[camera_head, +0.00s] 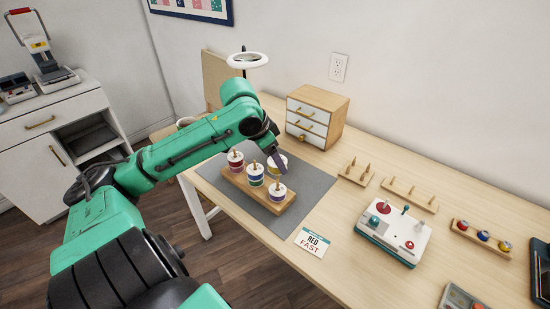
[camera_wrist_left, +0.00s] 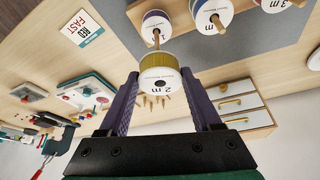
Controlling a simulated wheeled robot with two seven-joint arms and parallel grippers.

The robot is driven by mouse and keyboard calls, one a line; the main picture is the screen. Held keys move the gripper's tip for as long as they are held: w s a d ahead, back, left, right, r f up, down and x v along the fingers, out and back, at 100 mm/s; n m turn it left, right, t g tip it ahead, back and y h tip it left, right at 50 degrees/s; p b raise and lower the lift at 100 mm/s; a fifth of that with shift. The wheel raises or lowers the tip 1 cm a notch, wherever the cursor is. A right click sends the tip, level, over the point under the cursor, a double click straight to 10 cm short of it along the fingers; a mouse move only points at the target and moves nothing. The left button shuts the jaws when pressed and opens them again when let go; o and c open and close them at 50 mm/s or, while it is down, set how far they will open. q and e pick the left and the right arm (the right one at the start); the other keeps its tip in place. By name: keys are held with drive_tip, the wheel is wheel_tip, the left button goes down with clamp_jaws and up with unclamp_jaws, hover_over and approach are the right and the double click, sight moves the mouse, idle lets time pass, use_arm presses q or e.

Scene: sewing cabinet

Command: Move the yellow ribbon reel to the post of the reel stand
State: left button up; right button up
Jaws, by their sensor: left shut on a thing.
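The yellow ribbon reel (camera_wrist_left: 165,77) has a white face marked "2 m". My left gripper (camera_wrist_left: 162,95) is shut on it, one purple finger on each side, in the left wrist view. In the head view the left gripper (camera_head: 272,157) hides part of the yellow reel (camera_head: 283,159), beside the reel stand. The reel stand (camera_head: 238,184) is a wooden board on the grey mat. It bears a red reel (camera_head: 235,161), a green-and-blue reel (camera_head: 255,174) and a purple reel (camera_head: 277,191), each with a wooden post tip showing. My right gripper is not in view.
The grey mat (camera_head: 313,187) lies under the stand. A small drawer cabinet (camera_head: 316,116) stands behind. Two wooden peg racks (camera_head: 355,172) (camera_head: 410,195), a white button box (camera_head: 394,234) and a spool rack (camera_head: 481,239) are to the right. A "RED FAST" card (camera_head: 312,242) lies in front.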

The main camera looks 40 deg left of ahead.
sight(275, 172)
use_arm(q)
drive_tip(key=shift+d+r, duration=0.1)
drive_tip(key=shift+f, duration=0.2)
drive_tip(key=shift+f, duration=0.75)
drive_tip(key=shift+f, duration=0.15)
drive_tip(key=shift+f+b, duration=0.55)
drive_tip(key=shift+f, duration=0.7)
